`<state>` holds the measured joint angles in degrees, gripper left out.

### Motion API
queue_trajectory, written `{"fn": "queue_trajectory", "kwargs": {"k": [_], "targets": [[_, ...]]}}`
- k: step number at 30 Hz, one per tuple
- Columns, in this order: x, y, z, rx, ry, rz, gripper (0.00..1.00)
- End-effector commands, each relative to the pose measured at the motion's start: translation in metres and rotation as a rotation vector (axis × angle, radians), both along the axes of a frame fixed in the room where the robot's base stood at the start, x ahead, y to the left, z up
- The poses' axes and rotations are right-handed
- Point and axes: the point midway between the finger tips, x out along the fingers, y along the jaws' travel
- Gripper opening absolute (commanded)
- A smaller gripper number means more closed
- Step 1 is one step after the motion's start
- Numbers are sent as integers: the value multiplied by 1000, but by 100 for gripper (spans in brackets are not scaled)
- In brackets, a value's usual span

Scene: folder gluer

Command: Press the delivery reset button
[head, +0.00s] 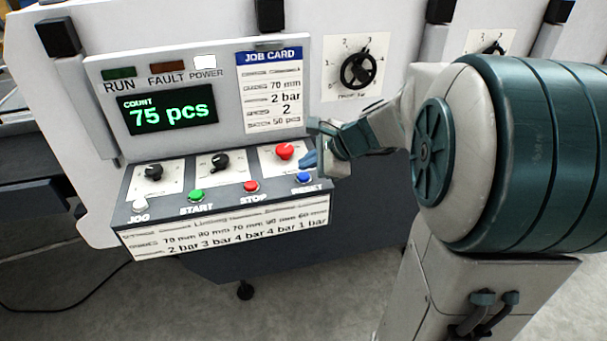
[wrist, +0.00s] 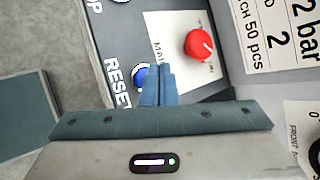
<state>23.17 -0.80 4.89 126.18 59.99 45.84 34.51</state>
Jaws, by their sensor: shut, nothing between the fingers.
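The blue reset button (head: 304,178) sits at the right end of the lower button row on the control panel, above the label RESET. It also shows in the wrist view (wrist: 141,75), partly covered by my fingertips. My gripper (head: 309,159) is shut and empty, its blue fingers (wrist: 160,84) together. The fingertips are just above and beside the blue button; I cannot tell whether they touch it. The display (head: 168,111) reads COUNT 75 pcs.
The red knob (head: 284,151) is close to my fingers, also in the wrist view (wrist: 199,45). The red stop button (head: 251,186), green start button (head: 196,195) and white jog button (head: 139,206) lie to the left. A job card (head: 270,90) stands above. The POWER lamp (head: 205,62) is lit white.

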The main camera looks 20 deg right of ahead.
Motion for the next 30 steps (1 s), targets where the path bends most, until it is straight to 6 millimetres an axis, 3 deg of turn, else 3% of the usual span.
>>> {"fn": "queue_trajectory", "kwargs": {"k": [30], "targets": [[0, 0, -12, 0, 0, 0, 0]]}}
